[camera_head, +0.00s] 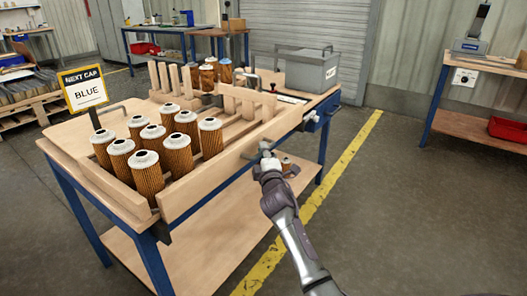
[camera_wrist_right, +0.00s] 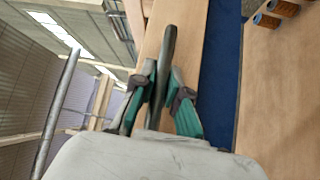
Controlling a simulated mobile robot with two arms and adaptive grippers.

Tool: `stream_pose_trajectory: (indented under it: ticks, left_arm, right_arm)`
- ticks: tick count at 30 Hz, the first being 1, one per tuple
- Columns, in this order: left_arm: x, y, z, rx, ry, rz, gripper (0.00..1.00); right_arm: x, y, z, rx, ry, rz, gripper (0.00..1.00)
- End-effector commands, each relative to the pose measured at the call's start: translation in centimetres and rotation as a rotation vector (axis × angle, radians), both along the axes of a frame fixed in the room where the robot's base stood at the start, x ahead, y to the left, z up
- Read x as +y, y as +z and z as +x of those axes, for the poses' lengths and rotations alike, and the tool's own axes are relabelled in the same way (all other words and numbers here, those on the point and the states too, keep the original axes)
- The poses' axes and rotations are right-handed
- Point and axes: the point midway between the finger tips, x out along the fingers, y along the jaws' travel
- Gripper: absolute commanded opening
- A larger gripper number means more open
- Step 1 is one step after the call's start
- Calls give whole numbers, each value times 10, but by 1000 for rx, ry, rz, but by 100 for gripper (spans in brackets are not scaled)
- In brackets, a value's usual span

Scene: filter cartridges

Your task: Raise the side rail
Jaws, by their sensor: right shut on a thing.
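The side rail (camera_head: 208,178) is a long pale wooden board along the near long edge of the workbench. A dark bar handle (camera_wrist_right: 169,45) is attached to its face and also shows in the head view (camera_head: 250,155). My right gripper (camera_head: 266,158) is at this handle. In the right wrist view its green-padded fingers (camera_wrist_right: 165,98) are closed on either side of the bar. Part of the bar between the fingers is hidden. My left gripper is in neither view.
Several pleated filter cartridges (camera_head: 176,156) with white caps stand on the bench behind the rail. A "NEXT CAP BLUE" sign (camera_head: 88,90) stands at the left corner. A grey box (camera_head: 312,72) sits at the bench's far end. The floor right of the bench is clear.

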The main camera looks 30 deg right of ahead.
Motion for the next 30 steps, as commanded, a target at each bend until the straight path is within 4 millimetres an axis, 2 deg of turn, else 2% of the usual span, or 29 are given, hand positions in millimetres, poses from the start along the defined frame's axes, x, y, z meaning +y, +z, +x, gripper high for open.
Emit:
stream_pose_trajectory:
  ticks: [1,7,8,12,23,26,30]
  left_arm:
    - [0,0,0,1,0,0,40]
    - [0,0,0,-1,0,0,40]
    - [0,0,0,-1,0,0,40]
    - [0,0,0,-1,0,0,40]
    - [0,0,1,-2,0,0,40]
    - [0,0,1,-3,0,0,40]
    - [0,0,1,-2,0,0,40]
  right_arm:
    - [-1,6,0,-10,1,-4,0]
    - [-1,8,0,-13,0,-6,0]
    - [-1,8,0,-13,0,-6,18]
    - [-1,7,0,-12,0,-5,39]
    - [1,2,-4,-6,0,-2,39]
    - [6,0,-15,-6,1,-4,39]
    - [17,-4,-41,-6,2,-4,39]
